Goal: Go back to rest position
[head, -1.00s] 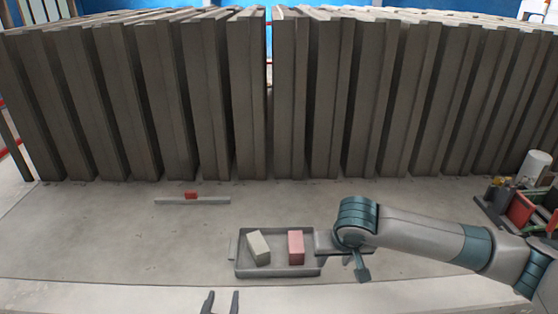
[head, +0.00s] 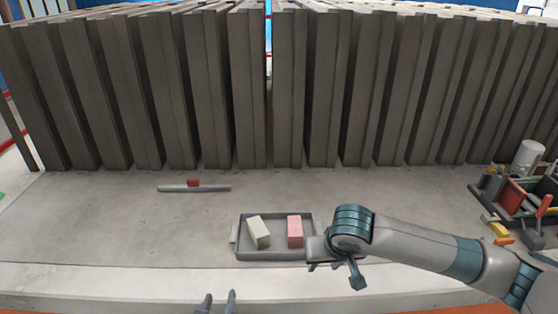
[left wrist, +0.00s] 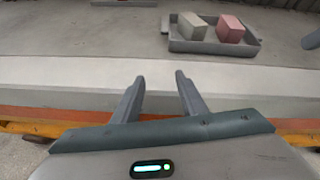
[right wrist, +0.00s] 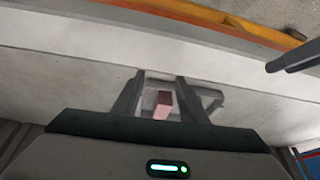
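My left gripper (head: 220,295) shows at the bottom of the head view. Its two fingers (left wrist: 160,80) are apart and empty in the left wrist view, in front of the work surface's front edge. My right gripper (right wrist: 160,78) has its fingers apart, with nothing clamped between them. In the head view my right wrist covers the right end of the grey tray (head: 275,257). A pale block (head: 259,232) and a pink block (head: 295,230) lie in the tray. The pink block (right wrist: 163,104) shows beyond the right fingers.
Tall grey panels (head: 285,90) stand in a row at the back. A tool holder (head: 520,195) stands at the far right. The surface between is clear.

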